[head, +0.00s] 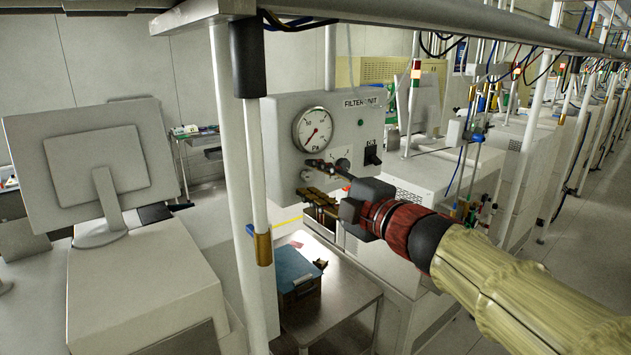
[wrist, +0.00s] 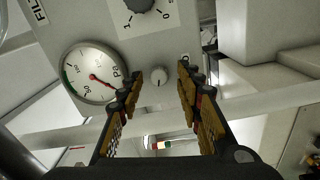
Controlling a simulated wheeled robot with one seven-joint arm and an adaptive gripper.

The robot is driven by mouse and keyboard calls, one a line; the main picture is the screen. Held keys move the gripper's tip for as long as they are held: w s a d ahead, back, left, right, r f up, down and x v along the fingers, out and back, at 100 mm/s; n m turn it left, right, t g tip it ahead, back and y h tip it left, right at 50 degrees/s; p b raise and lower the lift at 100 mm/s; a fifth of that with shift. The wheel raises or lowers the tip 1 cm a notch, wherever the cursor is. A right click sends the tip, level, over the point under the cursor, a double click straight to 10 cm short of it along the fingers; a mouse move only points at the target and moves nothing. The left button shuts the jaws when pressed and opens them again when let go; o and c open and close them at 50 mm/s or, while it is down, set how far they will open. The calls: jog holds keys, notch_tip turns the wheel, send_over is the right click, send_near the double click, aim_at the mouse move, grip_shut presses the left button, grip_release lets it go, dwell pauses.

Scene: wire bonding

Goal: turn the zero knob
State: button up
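The small pale zero knob (wrist: 158,76) sits on the grey panel beside the pressure gauge (wrist: 91,73) in the wrist view, with a short dark mark on its face. In the head view the gauge (head: 314,128) is on the panel's upper left, and the knob is below it, mostly hidden by my fingers. My gripper (wrist: 157,80) is open, one finger on either side of the knob, with gaps to both. In the head view my gripper (head: 309,177) reaches the panel from the right. I cannot tell how far the fingertips are from its face.
A black switch (head: 372,155) is farther right on the panel (head: 280,125). A post (head: 258,190) stands left of it, and a blue box (head: 296,270) lies on the metal table below.

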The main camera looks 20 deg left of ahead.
jog(key=v, duration=1.2)
